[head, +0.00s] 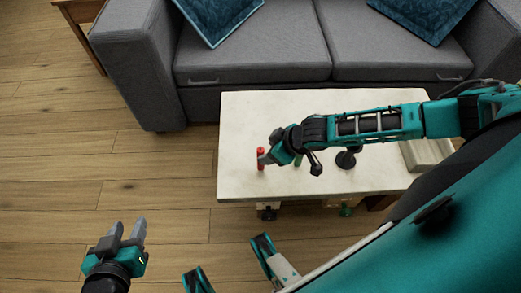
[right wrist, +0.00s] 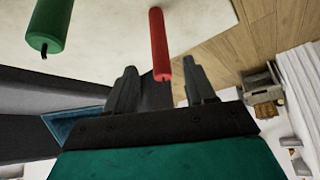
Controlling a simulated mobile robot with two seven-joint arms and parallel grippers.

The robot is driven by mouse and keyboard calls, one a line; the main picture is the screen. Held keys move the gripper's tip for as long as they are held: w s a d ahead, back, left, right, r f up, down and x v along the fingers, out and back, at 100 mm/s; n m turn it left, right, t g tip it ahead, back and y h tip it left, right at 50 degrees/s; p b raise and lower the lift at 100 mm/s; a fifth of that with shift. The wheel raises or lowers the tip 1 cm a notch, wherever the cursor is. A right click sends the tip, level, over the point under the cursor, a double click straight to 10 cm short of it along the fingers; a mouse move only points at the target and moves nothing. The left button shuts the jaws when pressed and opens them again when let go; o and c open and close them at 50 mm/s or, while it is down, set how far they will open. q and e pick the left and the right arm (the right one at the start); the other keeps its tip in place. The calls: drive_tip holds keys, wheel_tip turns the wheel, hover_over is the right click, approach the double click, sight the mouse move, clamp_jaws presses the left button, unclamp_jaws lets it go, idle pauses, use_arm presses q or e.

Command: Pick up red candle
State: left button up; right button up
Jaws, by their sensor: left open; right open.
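A red candle (head: 261,155) stands upright near the left end of the white table (head: 245,115). My right gripper (head: 267,152) is open and empty, right beside the candle in the head view. In the right wrist view, the red candle (right wrist: 158,42) reaches down between the two spread fingertips of this gripper (right wrist: 161,85). I cannot tell whether a finger touches it. My left gripper (head: 126,236) is open and empty, over the floor at lower left, well away from the table.
A green candle (head: 297,161) stands just right of the red one, partly hidden by my right arm; it shows in the wrist view (right wrist: 50,24). A dark object (head: 346,159) stands farther right. A grey sofa (head: 250,58) is behind the table. The table's left end is clear.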

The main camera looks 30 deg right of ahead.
sight(261, 153)
drive_tip(key=b+x, duration=0.2)
drive_tip(key=x, duration=0.3)
drive_tip(key=shift+w+a, duration=0.2)
drive_tip(key=shift+a, duration=0.05)
clamp_jaws()
